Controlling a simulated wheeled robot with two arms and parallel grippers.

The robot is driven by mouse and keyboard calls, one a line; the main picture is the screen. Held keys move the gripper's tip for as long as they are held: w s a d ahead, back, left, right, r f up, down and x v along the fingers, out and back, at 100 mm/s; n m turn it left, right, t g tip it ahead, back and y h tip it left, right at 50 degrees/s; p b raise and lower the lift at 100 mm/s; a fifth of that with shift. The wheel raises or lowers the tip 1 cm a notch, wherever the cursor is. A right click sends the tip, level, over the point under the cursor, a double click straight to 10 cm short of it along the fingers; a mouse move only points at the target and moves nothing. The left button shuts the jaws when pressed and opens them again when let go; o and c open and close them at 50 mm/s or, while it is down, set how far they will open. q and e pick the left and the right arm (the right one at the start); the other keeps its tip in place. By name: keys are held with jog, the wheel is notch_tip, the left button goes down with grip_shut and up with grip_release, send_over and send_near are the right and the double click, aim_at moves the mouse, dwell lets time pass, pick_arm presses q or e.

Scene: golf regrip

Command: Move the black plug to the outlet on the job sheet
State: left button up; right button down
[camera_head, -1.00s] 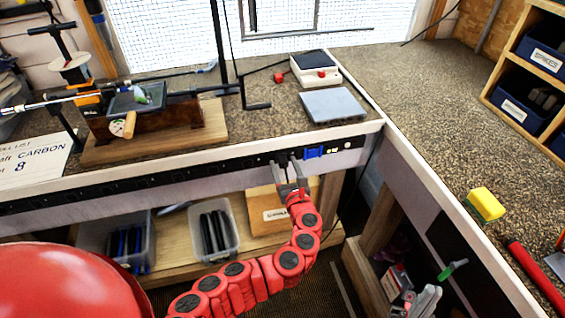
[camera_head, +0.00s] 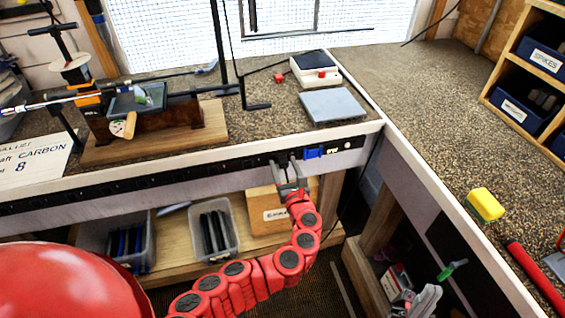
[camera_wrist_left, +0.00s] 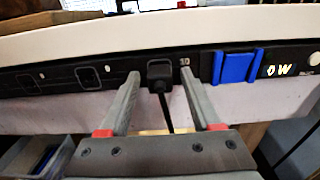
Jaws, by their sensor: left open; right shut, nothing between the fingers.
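The black plug (camera_wrist_left: 160,73) sits in the black outlet strip (camera_wrist_left: 88,78), its cord hanging down, in the left wrist view. My left gripper (camera_head: 284,160) is open at the strip's right part; in the left wrist view its fingers (camera_wrist_left: 171,92) stand on either side of the plug, with gaps. The job sheet (camera_head: 35,162) lies at the left on the bench, cut by the picture edge; "CARBON" and "8" can be read. My right gripper (camera_head: 427,298) is shut and empty, low at the right, by the side bench's edge.
A blue block (camera_wrist_left: 235,68) sits on the strip just right of the plug, beside a lit display (camera_wrist_left: 279,70). Left of the plug are vacant sockets. Below are bins (camera_head: 214,230) and a cardboard box (camera_head: 268,212). A yellow sponge (camera_head: 485,205) lies on the side bench.

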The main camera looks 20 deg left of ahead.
dwell(0.5)
pick_arm(q)
grip_shut()
dwell(1.4)
jog(key=shift+p+v, duration=0.5)
jog(key=shift+v, duration=2.5)
